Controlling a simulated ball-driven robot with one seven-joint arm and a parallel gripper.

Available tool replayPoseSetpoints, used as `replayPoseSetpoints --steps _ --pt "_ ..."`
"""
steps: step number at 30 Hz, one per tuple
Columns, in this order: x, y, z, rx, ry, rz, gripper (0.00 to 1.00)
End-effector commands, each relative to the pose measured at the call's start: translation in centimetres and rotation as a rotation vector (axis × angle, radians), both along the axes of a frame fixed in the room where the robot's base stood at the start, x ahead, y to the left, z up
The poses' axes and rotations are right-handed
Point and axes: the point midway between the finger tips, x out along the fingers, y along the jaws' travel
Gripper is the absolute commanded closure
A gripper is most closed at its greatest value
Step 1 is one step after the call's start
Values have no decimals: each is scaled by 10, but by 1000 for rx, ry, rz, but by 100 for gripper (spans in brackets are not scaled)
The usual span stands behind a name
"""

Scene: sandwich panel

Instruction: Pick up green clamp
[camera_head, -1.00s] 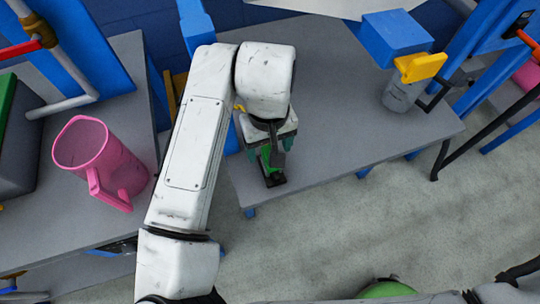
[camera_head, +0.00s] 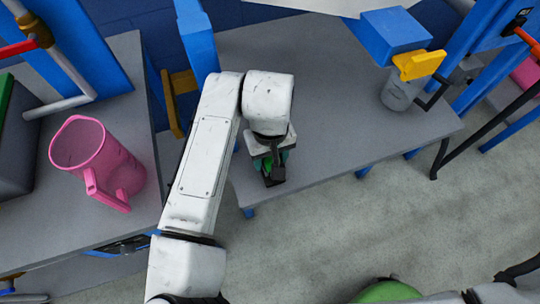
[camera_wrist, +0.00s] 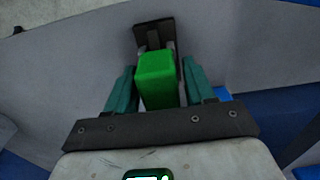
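The green clamp shows in the wrist view as a bright green block (camera_wrist: 158,80) with a dark flat end beyond it. It is between the two teal fingers of my gripper (camera_wrist: 159,66), and I cannot tell whether both fingers touch it. In the head view my gripper (camera_head: 272,163) points down at the near left corner of the grey table (camera_head: 340,130). There the clamp is mostly hidden by the gripper, with its dark end (camera_head: 274,178) showing below. I cannot tell whether the clamp rests on the table.
A pink jug (camera_head: 98,160) stands on another grey table at the left, beside a dark box (camera_head: 18,150). A grey cup (camera_head: 402,92) stands at the back right below a yellow part (camera_head: 418,65). The middle of the central table is clear.

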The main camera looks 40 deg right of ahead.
Motion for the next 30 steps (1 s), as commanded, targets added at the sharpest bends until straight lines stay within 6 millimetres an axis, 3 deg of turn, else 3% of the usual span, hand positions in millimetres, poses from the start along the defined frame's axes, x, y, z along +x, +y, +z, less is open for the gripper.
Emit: replayPoseSetpoints --steps 2,14,23,30 --pt "0 0 0 0 0 0 54" --pt "0 0 0 0 0 0 93" --pt "0 0 2 0 -1 0 93" --pt "0 -1 23 -2 -2 -1 93"
